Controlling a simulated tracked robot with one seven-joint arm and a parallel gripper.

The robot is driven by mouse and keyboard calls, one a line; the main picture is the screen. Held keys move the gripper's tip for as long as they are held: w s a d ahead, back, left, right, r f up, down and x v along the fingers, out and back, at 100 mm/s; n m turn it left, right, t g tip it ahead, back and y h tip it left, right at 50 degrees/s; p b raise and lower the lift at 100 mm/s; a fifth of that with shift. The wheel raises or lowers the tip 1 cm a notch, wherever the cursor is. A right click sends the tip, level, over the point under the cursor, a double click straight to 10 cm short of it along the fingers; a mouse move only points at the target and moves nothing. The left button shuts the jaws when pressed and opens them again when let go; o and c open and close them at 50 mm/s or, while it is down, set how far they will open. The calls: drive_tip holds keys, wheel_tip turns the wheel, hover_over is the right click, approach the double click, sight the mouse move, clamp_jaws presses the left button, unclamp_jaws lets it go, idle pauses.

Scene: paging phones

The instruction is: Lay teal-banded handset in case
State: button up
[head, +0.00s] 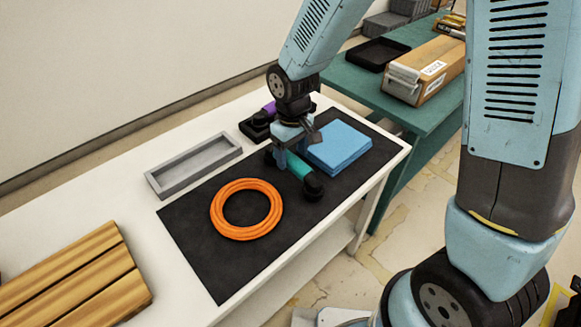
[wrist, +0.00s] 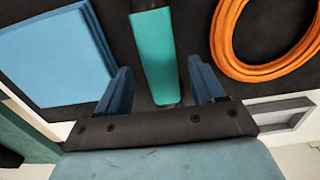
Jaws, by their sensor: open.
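The teal-banded handset (head: 298,165) lies on the dark mat, with a teal middle and black ends. In the wrist view its teal band (wrist: 152,52) runs between my two blue fingers. My gripper (head: 285,160) is open, pointing down at the handset, with one finger on each side and gaps visible beside the band; it also shows in the wrist view (wrist: 160,68). The arm's wrist hides part of the handset in the head view. The grey open case (head: 204,177) sits left of the gripper on the white table, looking empty; a corner shows in the wrist view (wrist: 283,126).
A blue pad or stack (head: 341,146) lies right of the handset. An orange cable coil (head: 275,210) lies on the mat (head: 215,265) in front. A purple-banded handset (head: 270,108) is behind my gripper. Wooden slats (head: 75,275) lie at the left.

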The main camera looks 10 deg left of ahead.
sight(292, 159)
drive_tip(key=shift+f, duration=2.1)
drive_tip(key=shift+c, duration=0.4)
clamp_jaws()
drive_tip(key=shift+r, duration=0.1)
drive_tip(key=shift+r, duration=0.2)
drive_tip(key=r, duration=0.3)
drive_tip(key=shift+s+d+r, duration=0.1)
drive_tip(key=shift+s+r, duration=0.05)
drive_tip(key=shift+s, duration=0.2)
drive_tip(key=s+d+r, duration=0.2)
drive_tip(key=s+r, duration=0.7)
drive_tip(key=s, duration=0.4)
drive_tip(key=shift+d, duration=0.4)
